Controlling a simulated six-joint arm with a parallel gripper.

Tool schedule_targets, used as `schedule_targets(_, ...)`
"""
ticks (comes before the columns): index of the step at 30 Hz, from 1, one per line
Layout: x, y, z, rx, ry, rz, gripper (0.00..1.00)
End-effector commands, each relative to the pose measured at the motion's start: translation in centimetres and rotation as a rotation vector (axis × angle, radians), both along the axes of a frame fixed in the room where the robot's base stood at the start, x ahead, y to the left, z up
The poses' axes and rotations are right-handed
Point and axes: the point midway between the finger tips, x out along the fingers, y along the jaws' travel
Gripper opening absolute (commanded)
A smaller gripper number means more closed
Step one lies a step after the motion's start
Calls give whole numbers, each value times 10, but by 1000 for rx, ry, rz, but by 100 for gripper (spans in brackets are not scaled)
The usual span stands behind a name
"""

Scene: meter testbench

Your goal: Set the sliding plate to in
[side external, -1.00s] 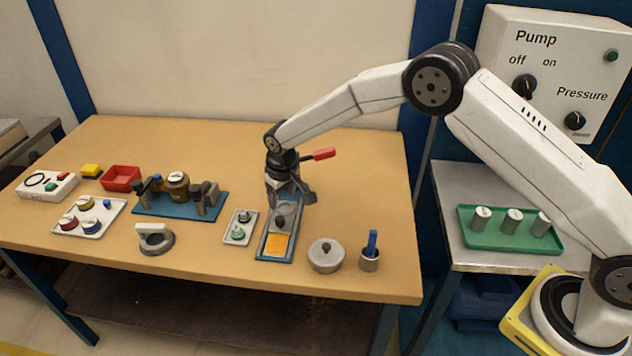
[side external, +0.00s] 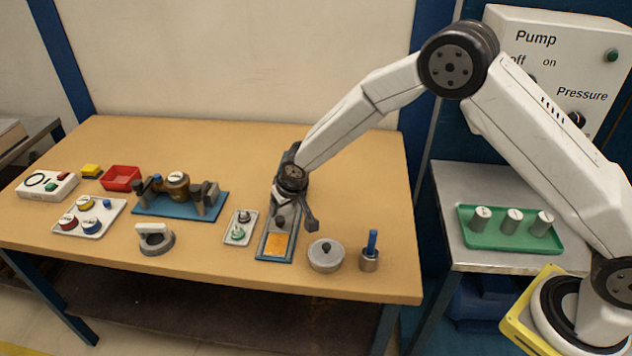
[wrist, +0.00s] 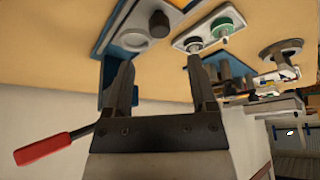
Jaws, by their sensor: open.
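The sliding plate is a grey plate (wrist: 133,43) with a dark round knob (wrist: 159,24), set in a narrow blue-framed base (side external: 262,252). In the side view the knob (side external: 280,222) stands behind an orange patch (side external: 277,244) at the base's near end. My gripper (side external: 293,220) is open and empty over the base, pointing down; one finger is by the knob and the other is off to the right. In the wrist view my gripper (wrist: 158,62) has its fingers spread with the knob beyond the tips. I cannot tell whether a finger touches it.
A small tray (side external: 238,236) with green and grey pieces is close on the left. A lidded metal pot (side external: 326,256) and a cup with a blue handle (side external: 369,258) stand at right. A red lever (wrist: 45,150) shows beside my gripper.

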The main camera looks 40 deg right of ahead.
Motion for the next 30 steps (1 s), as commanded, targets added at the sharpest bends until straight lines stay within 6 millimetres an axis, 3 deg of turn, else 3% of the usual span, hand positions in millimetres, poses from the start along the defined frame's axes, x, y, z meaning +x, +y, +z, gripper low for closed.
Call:
schedule_targets(18,22,0,-54,0,1,0,73)
schedule_targets(30,26,0,-63,1,0,0,73)
